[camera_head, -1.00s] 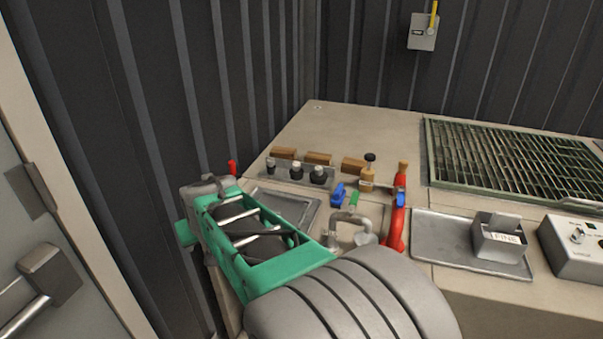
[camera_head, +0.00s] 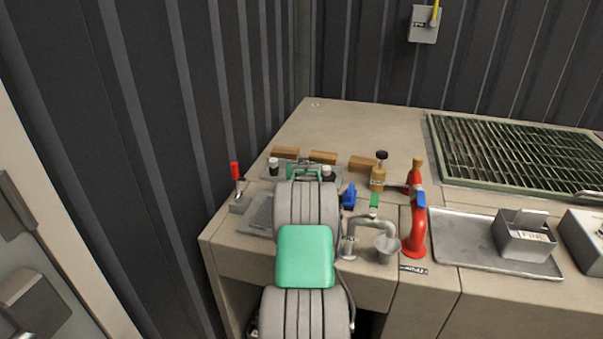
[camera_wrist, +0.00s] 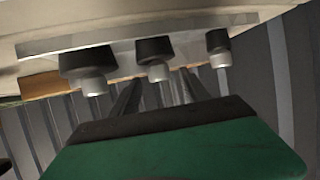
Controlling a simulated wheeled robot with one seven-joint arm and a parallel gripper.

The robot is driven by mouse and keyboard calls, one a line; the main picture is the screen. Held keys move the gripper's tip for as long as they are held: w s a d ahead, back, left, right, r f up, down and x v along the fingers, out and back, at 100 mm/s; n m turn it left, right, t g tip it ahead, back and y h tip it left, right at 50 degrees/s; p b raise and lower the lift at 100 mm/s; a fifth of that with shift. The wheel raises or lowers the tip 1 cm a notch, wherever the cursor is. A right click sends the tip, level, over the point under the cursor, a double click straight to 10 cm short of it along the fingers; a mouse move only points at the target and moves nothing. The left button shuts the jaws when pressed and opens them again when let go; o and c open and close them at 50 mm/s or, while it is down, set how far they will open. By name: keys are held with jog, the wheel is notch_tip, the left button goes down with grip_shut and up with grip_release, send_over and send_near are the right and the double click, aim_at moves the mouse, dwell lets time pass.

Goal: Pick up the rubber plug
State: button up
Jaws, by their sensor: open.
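Three small upright plug-like pieces with black lower parts and pale tops stand in a row on a grey strip; which is the rubber plug I cannot tell. In the head view the left piece (camera_head: 273,167) and right piece (camera_head: 327,174) show, while my gripper (camera_head: 304,168) hides the middle one. The wrist view appears upside down and shows all three, with the middle piece (camera_wrist: 155,58) just beyond and roughly in line with the gap between the fingers of my gripper (camera_wrist: 158,88). My gripper is open and empty. Contact cannot be told.
Wooden blocks (camera_head: 323,157) lie behind the row. A red-handled lever (camera_head: 236,180) stands left. A blue-handled tap (camera_head: 348,196), a brass fitting (camera_head: 378,175) and a red pipe (camera_head: 416,225) stand close on the right. The corrugated wall (camera_head: 180,120) is at left.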

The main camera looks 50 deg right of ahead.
jog(key=shift+w+d+f, duration=0.1)
jog(key=shift+w+d, duration=0.15)
jog(key=shift+d, duration=0.05)
jog(key=shift+c, duration=0.3)
grip_shut()
